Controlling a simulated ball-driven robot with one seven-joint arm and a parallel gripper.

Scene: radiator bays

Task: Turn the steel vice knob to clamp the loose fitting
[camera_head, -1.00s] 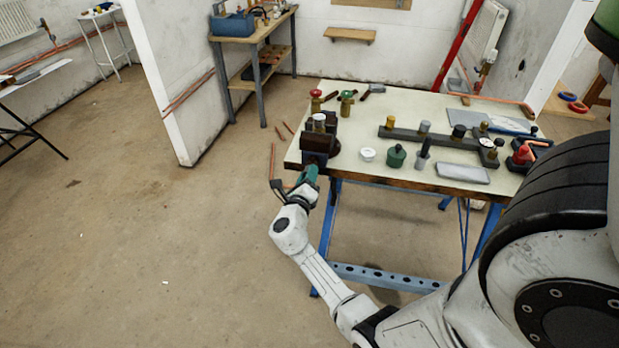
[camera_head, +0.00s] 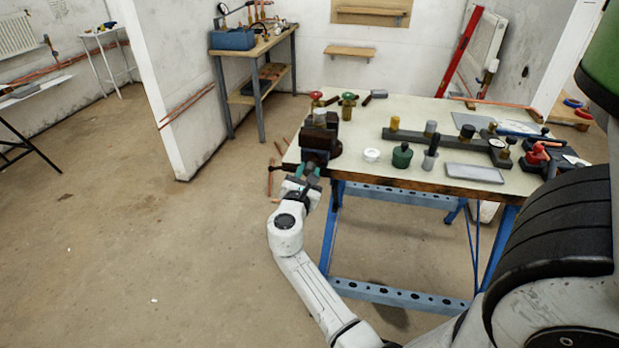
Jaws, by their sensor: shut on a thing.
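The dark vice (camera_head: 322,141) is mounted at the left front corner of the workbench (camera_head: 380,174). A small fitting (camera_head: 320,117) stands upright at the top of the vice, between or on its jaws; I cannot tell how tightly it sits. My gripper (camera_head: 307,171) is at the front of the vice, below the bench top's front edge, with its teal fingers pointing up at the vice. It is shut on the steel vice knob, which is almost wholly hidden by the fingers.
Red (camera_head: 316,97) and green (camera_head: 348,98) valves stand behind the vice. A white cap (camera_head: 371,155), a dark green pot (camera_head: 402,156) and a grey tray (camera_head: 474,173) lie to its right. Blue bench legs (camera_head: 330,225) stand beside my arm.

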